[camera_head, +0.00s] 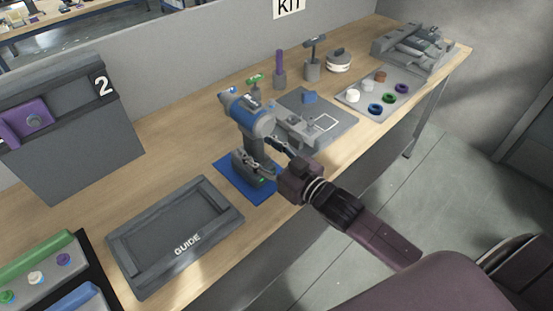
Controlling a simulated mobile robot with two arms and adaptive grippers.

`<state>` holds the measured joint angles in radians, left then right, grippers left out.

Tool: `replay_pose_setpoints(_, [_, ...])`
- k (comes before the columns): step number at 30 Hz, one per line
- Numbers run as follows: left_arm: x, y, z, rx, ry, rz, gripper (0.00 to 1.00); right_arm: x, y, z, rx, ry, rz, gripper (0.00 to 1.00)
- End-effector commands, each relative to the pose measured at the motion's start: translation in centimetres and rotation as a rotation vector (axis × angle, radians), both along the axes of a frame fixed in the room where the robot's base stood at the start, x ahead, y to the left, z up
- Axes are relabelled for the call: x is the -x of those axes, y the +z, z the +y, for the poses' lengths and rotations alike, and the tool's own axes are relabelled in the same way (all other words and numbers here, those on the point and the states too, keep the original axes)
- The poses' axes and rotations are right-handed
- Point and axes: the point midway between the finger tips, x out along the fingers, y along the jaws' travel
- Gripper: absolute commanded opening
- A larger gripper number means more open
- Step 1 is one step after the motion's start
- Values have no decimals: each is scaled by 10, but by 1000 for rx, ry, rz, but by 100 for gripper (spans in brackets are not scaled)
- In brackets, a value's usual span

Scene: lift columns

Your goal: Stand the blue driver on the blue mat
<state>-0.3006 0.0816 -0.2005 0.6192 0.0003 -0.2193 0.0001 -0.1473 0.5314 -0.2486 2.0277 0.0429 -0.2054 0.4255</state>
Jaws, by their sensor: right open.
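The blue driver (250,117), a cordless tool with a blue body and dark grey handle, is upright with its base over the blue mat (264,193). The base appears to rest on the mat, though its far edge is hidden. My right gripper (257,152) reaches in from the right at handle height. Its jaws are open, one finger on each side of the driver's handle. I cannot tell whether either finger touches it. My left gripper is not in view.
A grey GUIDE tray (152,268) lies left of the mat. A grey fixture plate (341,127) is close to its right. A purple-handled tool (279,66) and other tools stand behind. A grey panel (85,172) marked 2 stands at left. Bare wood lies between tray and panel.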

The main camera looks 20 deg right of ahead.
Motion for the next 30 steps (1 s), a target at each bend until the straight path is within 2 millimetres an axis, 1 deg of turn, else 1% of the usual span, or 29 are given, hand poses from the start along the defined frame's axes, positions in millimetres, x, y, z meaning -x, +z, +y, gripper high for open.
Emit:
replay_pose_setpoints(1, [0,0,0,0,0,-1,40,10,-1,-2,1,2,3,48])
replay_pose_setpoints(6, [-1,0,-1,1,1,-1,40,37,2,-13,0,2,1,48])
replay_pose_setpoints(12, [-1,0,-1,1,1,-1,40,66,4,-23,0,2,0,48])
replay_pose_setpoints(15, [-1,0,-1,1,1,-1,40,77,5,-27,-2,1,-2,48])
replay_pose_setpoints(21, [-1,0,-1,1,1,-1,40,89,6,-32,-1,2,-4,48])
replay_pose_setpoints(30, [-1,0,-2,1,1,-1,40,91,7,-32,0,2,-6,48])
